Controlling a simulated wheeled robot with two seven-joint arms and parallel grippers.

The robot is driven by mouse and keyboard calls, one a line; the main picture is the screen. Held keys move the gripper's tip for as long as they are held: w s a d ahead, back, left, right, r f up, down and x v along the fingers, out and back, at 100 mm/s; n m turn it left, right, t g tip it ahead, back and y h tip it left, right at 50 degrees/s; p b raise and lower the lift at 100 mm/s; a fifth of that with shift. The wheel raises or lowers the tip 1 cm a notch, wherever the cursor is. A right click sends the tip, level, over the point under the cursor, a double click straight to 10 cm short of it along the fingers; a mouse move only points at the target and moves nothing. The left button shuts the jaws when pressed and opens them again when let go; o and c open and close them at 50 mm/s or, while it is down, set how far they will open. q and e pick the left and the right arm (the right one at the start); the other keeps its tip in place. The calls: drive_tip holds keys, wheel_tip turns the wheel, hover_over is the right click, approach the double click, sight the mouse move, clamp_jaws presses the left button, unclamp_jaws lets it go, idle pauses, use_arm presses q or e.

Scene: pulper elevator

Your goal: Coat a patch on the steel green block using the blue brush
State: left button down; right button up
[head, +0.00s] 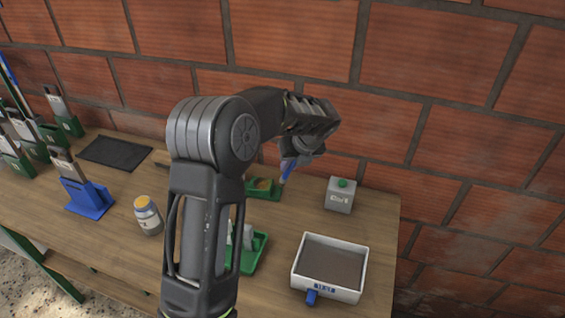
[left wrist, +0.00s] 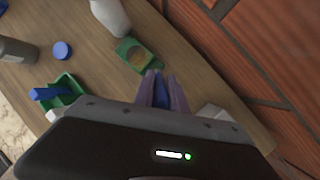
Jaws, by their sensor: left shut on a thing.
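My left gripper (head: 296,150) is raised over the back of the bench, with its fingers shut on the blue brush (head: 289,170). The brush points down, and its blue part shows between the fingers in the left wrist view (left wrist: 162,92). I cannot see whether its tip touches anything. A grey block with a green knob (head: 341,199) stands to the right of the gripper, apart from it; its label is too small to read. A green holder with a yellowish-brown round inset (head: 263,189) lies below the gripper, partly hidden by my arm. My right gripper is not in view.
A white tray with a dark bed (head: 330,289) and blue tab stands front right. A green tray (head: 257,254) sits partly behind my arm. A yellow-lidded jar (head: 148,216), blue holder (head: 88,197) and black mat (head: 115,153) are left. A brick wall (head: 420,90) closes the back.

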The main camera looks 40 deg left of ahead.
use_arm(q)
drive_tip(key=shift+w+d, duration=0.1)
drive_tip(key=shift+d, duration=0.1)
drive_tip(key=d, duration=0.1)
drive_tip(key=w+d, duration=0.1)
drive_tip(key=d, duration=0.1)
drive_tip(key=shift+d, duration=0.2)
idle(0.4)
drive_tip(key=shift+a+f, duration=0.1)
idle(0.4)
drive_tip(key=shift+s+a, duration=0.3)
drive_tip(key=shift+a, duration=0.55)
drive_tip(key=shift+s+a, duration=0.25)
drive_tip(key=shift+a, duration=0.55)
drive_tip(key=shift+s+a+f, duration=0.1)
drive_tip(key=shift+s+a, duration=0.2)
drive_tip(key=shift+a, duration=0.55)
drive_tip(key=shift+s+a+f, duration=0.1)
drive_tip(key=shift+s+a, duration=0.2)
drive_tip(key=shift+a, duration=0.5)
drive_tip(key=shift+r, duration=0.15)
